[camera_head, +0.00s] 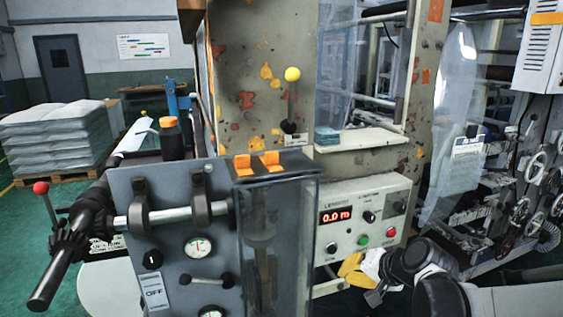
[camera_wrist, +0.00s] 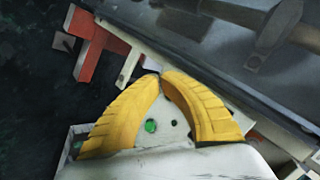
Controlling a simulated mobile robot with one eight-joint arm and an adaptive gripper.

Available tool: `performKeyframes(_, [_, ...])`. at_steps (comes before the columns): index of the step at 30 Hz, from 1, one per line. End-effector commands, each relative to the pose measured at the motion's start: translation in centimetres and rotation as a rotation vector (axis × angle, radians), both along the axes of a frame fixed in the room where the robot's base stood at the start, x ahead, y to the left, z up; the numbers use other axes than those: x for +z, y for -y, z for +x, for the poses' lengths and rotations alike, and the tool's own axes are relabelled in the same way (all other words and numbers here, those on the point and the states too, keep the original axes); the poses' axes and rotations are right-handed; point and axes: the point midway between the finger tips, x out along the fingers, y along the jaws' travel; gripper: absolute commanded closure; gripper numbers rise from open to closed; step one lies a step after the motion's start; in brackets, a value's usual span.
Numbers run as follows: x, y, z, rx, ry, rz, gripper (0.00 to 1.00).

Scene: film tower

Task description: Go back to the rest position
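My gripper (camera_head: 352,268) is low in the head view, just below the grey control box (camera_head: 365,220) and in front of the machine. Its yellow fingers also show in the wrist view (camera_wrist: 161,75), where their tips come together. Nothing is seen held between them. My arm runs from the gripper to the lower right corner of the head view.
A grey panel (camera_head: 132,200) with a roller bar, gauges and a red-knobbed lever (camera_head: 41,188) stands at left. A clear-sided box with orange clips (camera_head: 270,160) adjoins it. A yellow-knobbed lever (camera_head: 292,75) rises behind. Handwheels (camera_head: 535,168) are at right.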

Motion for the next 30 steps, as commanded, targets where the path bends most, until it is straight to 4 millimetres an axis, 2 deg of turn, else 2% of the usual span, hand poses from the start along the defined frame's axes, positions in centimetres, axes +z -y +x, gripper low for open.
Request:
performKeyframes(1, [1.1, -0.5, -1.9, 0.022, -0.004, -0.052, 1.00])
performKeyframes(6, [3.6, -0.8, -8.1, 0.094, -0.010, -0.247, 1.00])
performKeyframes(12, [4.9, -0.1, -15.4, 0.179, -0.006, -0.469, 1.00])
performKeyframes(15, [5.0, 0.5, -18.1, 0.214, -0.002, -0.559, 1.00])
performKeyframes(18, [4.9, 1.0, -20.0, 0.238, 0.001, -0.622, 1.00])
performKeyframes(21, [4.8, 1.3, -20.9, 0.251, 0.004, -0.659, 1.00])
performKeyframes(30, [4.8, 1.5, -21.3, 0.256, 0.005, -0.674, 1.00])
